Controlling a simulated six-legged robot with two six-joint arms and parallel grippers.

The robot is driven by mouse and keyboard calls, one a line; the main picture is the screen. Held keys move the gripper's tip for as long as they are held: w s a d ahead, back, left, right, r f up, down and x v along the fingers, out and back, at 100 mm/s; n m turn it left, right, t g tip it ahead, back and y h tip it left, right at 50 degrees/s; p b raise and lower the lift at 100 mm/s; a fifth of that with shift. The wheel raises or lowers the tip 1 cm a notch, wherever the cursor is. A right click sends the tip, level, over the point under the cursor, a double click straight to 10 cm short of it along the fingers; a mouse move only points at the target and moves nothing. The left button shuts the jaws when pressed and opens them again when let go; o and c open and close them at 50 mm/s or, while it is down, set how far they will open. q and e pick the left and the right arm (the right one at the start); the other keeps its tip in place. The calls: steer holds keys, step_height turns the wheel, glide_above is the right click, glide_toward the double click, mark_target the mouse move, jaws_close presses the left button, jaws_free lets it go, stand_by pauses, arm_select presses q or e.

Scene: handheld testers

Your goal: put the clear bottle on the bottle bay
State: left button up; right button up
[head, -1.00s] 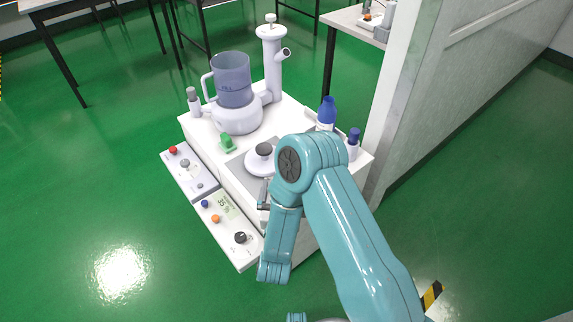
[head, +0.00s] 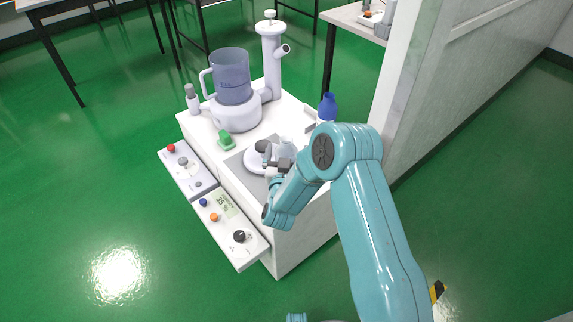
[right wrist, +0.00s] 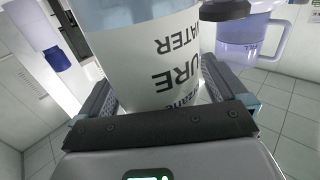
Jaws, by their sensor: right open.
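The clear bottle (right wrist: 150,65) fills the upper middle of the right wrist view, with a white label reading "PURE WATER" upside down. My right gripper (right wrist: 155,100) is open, its two jaws on either side of the bottle; contact is hard to tell. In the head view my right gripper (head: 278,164) is over the front of the white bench top, and the bottle shows only as a small pale shape (head: 287,149) beside it. I cannot make out the bottle bay for certain. My left gripper is not in view.
On the white bench stand a blue-tinted jug on a mixer (head: 232,85), a green item (head: 225,139), a round white dish (head: 253,161) with a dark knob, and a blue-capped bottle (head: 327,106). Control panels (head: 228,226) line its front left edge. A wall stands right.

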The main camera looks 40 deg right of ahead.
steer(key=c, duration=1.2)
steer(key=shift+c, duration=1.3)
steer(key=shift+r, duration=0.15)
